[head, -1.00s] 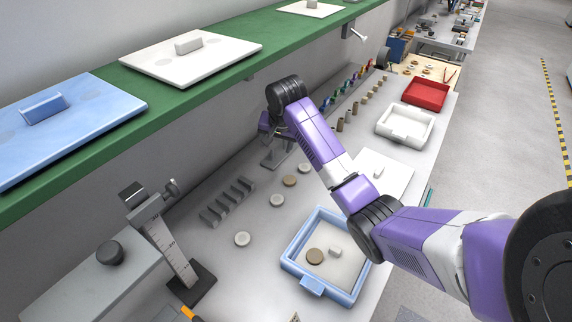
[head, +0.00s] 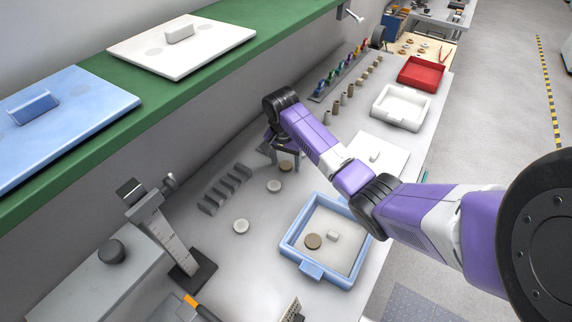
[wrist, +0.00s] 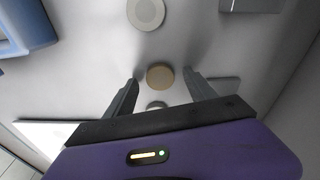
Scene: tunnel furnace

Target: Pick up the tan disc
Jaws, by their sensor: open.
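The tan disc (head: 286,166) lies flat on the grey bench, right below my gripper (head: 286,156). In the wrist view the tan disc (wrist: 160,76) shows between the two fingertips of my gripper (wrist: 161,79). The fingers are open, one on each side with a gap to the disc, and hold nothing. Their exact height above the bench is hard to tell.
A pale disc (head: 274,186) and another (head: 241,226) lie nearby; a greyish disc (wrist: 157,105) is partly hidden by my gripper. A blue tray (head: 311,271) holds a brown disc (head: 313,241) and white block. A slotted grey rack (head: 225,188) stands left.

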